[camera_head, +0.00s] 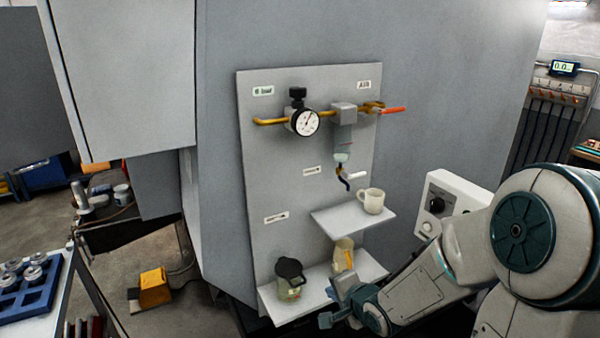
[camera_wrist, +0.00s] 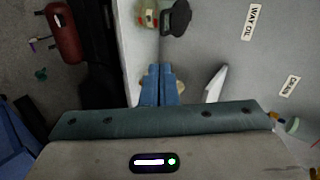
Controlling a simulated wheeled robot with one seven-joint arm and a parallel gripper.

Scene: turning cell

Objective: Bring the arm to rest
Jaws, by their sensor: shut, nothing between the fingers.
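My arm reaches in from the lower right in the head view, bent low. My gripper (camera_head: 338,302) is in front of the lower shelf (camera_head: 283,312) of the grey wall panel (camera_head: 255,180). In the wrist view the two blue fingers of my gripper (camera_wrist: 158,70) are together, with nothing between them. A pale yellowish container (camera_head: 343,248) on the lower shelf is partly hidden behind my gripper. A clear jug with a dark lid (camera_head: 290,277) stands to the left of my gripper, apart from it; its lid also shows in the wrist view (camera_wrist: 177,18).
A cream mug (camera_head: 373,203) stands on the upper shelf (camera_head: 345,222), below a drain valve. A gauge (camera_head: 305,122) and yellow pipe are higher up. A white switch box (camera_head: 437,205) is close to my arm. A blue tray (camera_head: 30,290) of metal parts is at left.

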